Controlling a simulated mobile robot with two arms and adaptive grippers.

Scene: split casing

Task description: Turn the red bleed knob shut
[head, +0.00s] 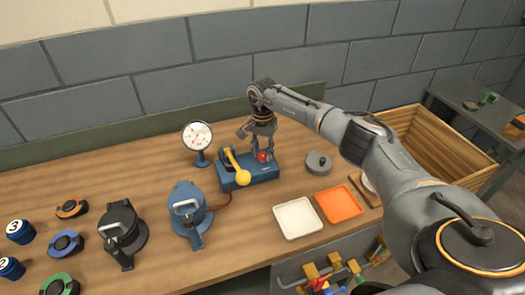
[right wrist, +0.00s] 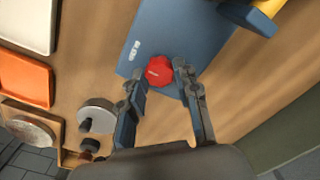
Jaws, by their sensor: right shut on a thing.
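The red bleed knob (head: 263,157) sits on the blue base block (head: 264,174), near the yellow lever (head: 238,168). In the right wrist view the knob (right wrist: 159,71) is a lobed red cap on the blue block (right wrist: 180,35). My right gripper (head: 262,149) reaches down over it from above. In the right wrist view its fingers (right wrist: 160,76) stand on both sides of the knob and are shut on it. Part of the knob is hidden by the fingers in the head view. My left gripper is not in view.
A dial gauge (head: 198,136) stands behind left of the block, a blue lidded canister (head: 188,211) in front left. A white tray (head: 297,218), an orange tray (head: 338,204) and a grey round part (head: 318,163) lie to the right. A wooden crate (head: 440,148) is farther right.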

